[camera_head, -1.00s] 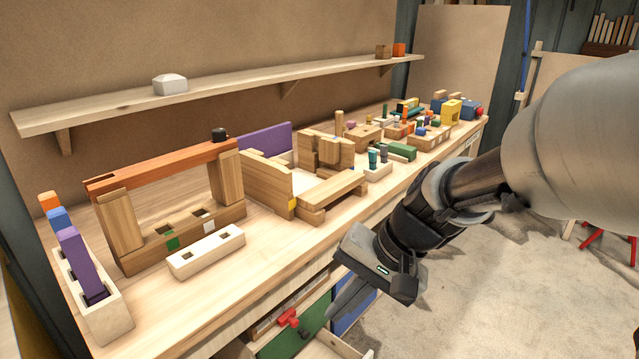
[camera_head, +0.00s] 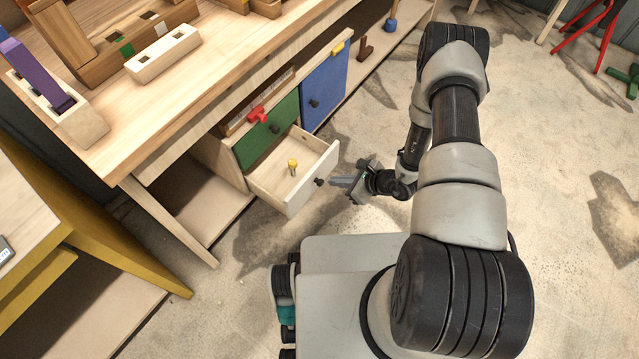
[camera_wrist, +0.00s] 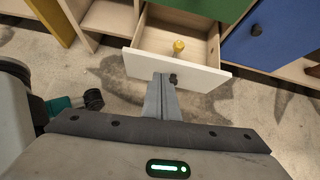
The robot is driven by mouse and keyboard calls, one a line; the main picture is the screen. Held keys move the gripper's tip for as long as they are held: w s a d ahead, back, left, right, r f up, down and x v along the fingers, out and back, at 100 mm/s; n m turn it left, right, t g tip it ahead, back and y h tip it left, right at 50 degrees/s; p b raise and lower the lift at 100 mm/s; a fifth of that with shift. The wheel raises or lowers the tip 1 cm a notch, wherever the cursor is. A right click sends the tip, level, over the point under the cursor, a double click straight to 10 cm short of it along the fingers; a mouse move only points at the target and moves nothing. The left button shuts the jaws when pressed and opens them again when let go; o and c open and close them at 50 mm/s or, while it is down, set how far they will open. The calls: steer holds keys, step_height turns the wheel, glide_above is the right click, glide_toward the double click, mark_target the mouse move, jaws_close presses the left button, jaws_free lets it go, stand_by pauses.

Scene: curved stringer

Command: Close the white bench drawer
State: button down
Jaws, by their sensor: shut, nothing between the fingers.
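In the wrist view the fingers (camera_wrist: 161,80) point at the front.
A green drawer front (camera_head: 268,131) with a red item (camera_head: 258,114) is above, and a blue door (camera_head: 325,87) is to the right. A bench leg (camera_head: 165,215) slants down on the left. A yellow-framed table (camera_head: 85,240) stands at far left. Floor in front is clear.

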step_height(320, 180, down, 3)
steer(key=s+d+m, duration=0.1)
steer(key=s, duration=0.1)
steer(key=b, duration=0.4)
glide_toward(305, 184)
steer(key=shift+h, duration=0.3)
steer(key=shift+x, duration=2.9)
steer(key=shift+a, duration=0.1)
